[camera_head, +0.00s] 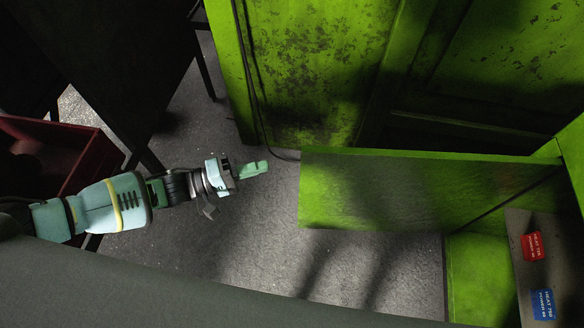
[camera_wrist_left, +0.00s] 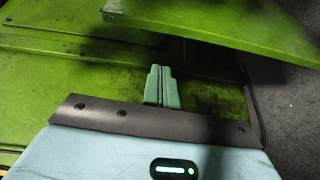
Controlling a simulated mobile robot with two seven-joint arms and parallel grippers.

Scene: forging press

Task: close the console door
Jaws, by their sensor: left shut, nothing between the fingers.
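The console door (camera_head: 400,190) is a green panel that stands open, sticking out to the left from the green console (camera_head: 475,280) at the right. My left gripper (camera_head: 262,168) is shut and empty, a short way left of the door's free edge and apart from it. In the left wrist view, the shut fingers (camera_wrist_left: 161,86) show against a worn green surface, and a green panel (camera_wrist_left: 220,30), which looks like the door, crosses the top right. My right gripper is not in view.
A large worn green cabinet (camera_head: 310,70) stands behind the door. A dark red bin (camera_head: 60,150) sits at the left beside a dark table. Grey floor (camera_head: 350,260) is clear in the middle. Red (camera_head: 533,246) and blue (camera_head: 543,304) labels lie on the console.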

